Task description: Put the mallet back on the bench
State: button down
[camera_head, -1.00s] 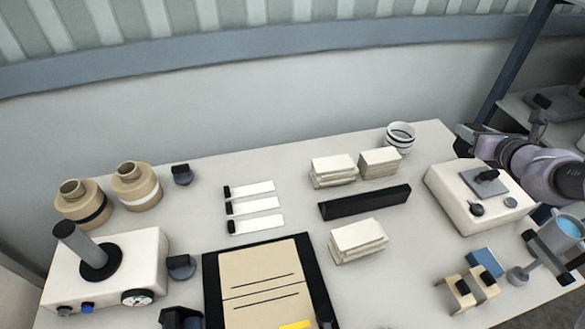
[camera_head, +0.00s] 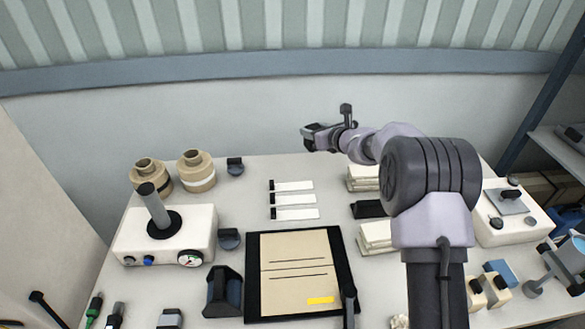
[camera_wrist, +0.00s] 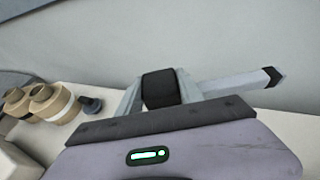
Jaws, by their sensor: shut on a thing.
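My gripper (camera_head: 309,137) is raised above the back edge of the bench (camera_head: 250,171), its jaws turned left. In the wrist view my gripper (camera_wrist: 157,85) is shut on a black block, apparently the head of the mallet (camera_wrist: 161,90). A pale grey bar with a dark end, apparently the handle, reaches right past the right finger. In the head view the held thing is small and dark and hard to tell from the jaws.
Two tan spools (camera_head: 196,172) and a white box with a grey post (camera_head: 154,205) stand left. A black-framed tan board (camera_head: 295,265) lies in front. White label strips (camera_head: 294,199) lie mid-bench; paper stacks (camera_head: 362,179) are partly behind my arm. The wall (camera_head: 230,110) is close behind.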

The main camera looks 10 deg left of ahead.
notch_tip(320, 180, down, 9)
jog(key=b, duration=0.3)
jog(key=shift+w+d+f+b, duration=0.1)
jog(key=shift+d+f+b, duration=0.1)
jog(key=shift+b, duration=0.15)
jog(key=shift+r, duration=0.1)
jog(key=c, duration=0.8)
grip_release()
jog(key=shift+f, duration=0.2)
jog(key=shift+o, duration=0.2)
jog(key=shift+r, duration=0.15)
